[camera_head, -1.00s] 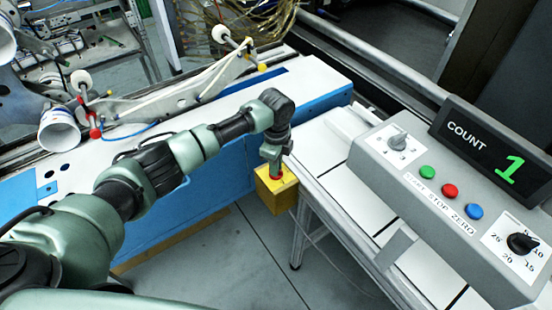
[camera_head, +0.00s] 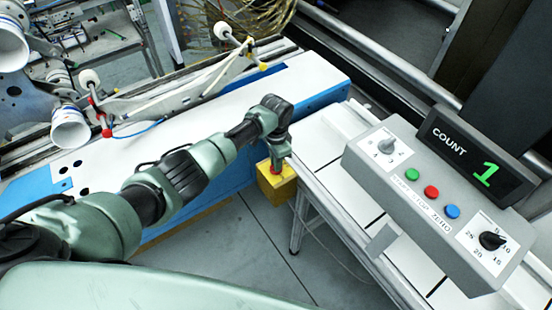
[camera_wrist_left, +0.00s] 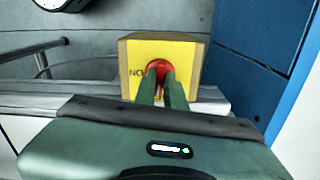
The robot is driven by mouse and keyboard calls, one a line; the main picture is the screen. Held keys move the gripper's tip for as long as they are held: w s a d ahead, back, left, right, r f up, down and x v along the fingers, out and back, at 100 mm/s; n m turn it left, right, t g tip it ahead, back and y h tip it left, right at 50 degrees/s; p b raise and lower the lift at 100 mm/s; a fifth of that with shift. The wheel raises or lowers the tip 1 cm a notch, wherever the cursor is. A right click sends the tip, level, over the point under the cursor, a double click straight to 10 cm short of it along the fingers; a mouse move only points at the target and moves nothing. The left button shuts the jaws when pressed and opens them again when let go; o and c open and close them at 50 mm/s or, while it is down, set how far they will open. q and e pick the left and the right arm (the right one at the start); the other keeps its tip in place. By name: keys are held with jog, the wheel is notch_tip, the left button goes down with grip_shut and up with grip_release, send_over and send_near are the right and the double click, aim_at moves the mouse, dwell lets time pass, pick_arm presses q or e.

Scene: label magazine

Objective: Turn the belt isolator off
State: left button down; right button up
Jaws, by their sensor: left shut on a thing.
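The belt isolator is a yellow box (camera_head: 285,184) with a red knob (camera_head: 275,170) on its face, at the end of the white belt table. In the left wrist view the yellow face (camera_wrist_left: 192,60) shows the letters "NO" left of the red knob (camera_wrist_left: 160,66); the rest of the lettering is hidden. My left gripper (camera_head: 277,163) is at the box, with its two green fingers (camera_wrist_left: 163,82) shut on the red knob. The fingers cover much of the knob, so its angle cannot be told. My right gripper is not in view.
A grey control box (camera_head: 433,205) with green, red and blue buttons, two dials and a display (camera_head: 465,150) reading 1 stands on the right. A long white and blue machine body (camera_head: 215,130) lies behind my left arm. Floor is free below the isolator.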

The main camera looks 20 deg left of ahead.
pick_arm(q)
jog(key=shift+r+n, duration=0.1)
jog(key=shift+n, duration=0.5)
jog(key=shift+p, duration=0.3)
jog(key=c, duration=1.5)
grip_release()
notch_tip(320, 180, up, 8)
jog(key=shift+f+b, duration=0.15)
jog(key=shift+b, duration=0.15)
